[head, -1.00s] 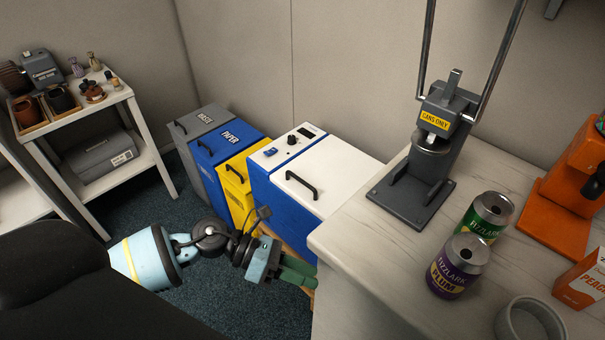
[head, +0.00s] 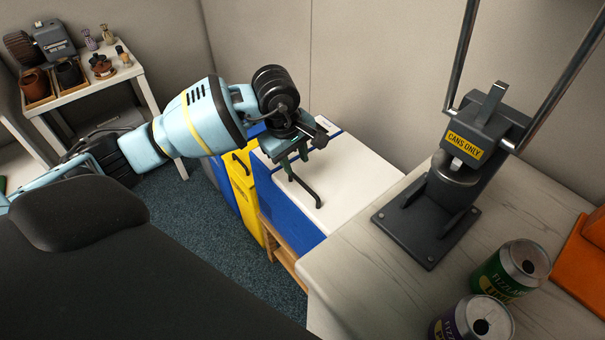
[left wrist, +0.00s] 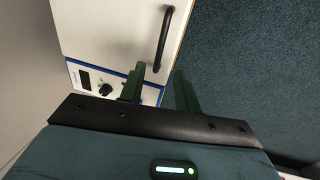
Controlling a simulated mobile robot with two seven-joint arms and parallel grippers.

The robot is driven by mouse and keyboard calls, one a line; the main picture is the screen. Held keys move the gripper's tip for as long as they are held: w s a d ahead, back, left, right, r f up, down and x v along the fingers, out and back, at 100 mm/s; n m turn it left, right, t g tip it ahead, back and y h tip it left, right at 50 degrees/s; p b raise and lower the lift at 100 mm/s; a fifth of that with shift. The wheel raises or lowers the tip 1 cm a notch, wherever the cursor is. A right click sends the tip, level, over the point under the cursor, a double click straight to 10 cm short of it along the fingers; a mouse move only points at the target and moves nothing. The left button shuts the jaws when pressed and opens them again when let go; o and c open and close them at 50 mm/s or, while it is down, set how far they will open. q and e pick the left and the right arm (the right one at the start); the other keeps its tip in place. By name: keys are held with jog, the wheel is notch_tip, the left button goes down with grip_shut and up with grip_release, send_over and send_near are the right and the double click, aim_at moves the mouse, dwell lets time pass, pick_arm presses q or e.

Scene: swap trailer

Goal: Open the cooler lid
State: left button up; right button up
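The cooler is a blue box with a white lid (head: 345,185), and the lid is shut. Its black bar handle (head: 306,188) stands up near the lid's front edge; it also shows in the left wrist view (left wrist: 164,40). My left gripper (head: 291,166) is above the lid, at the far end of the handle. In the left wrist view its two green fingers (left wrist: 160,85) are apart with nothing between them, and the handle lies ahead of them. The gripper and wrist hide the cooler's control panel in the head view; its knob (left wrist: 105,90) shows in the left wrist view. My right gripper is out of view.
A yellow bin (head: 243,190) stands left of the cooler. A pale counter (head: 360,290) on the right carries a can crusher (head: 440,200) and two cans, one green (head: 508,272) and one purple (head: 472,322). A shelf (head: 150,95) stands at the back left.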

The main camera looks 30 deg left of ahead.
aim_at(302, 182)
pick_arm(q)
jog(key=f, duration=0.2)
jog(key=w+f, duration=0.1)
jog(key=f, duration=0.4)
jog(key=shift+w+d+f, duration=0.2)
jog(key=shift+d+f, duration=0.05)
jog(key=shift+d, duration=0.05)
grip_shut()
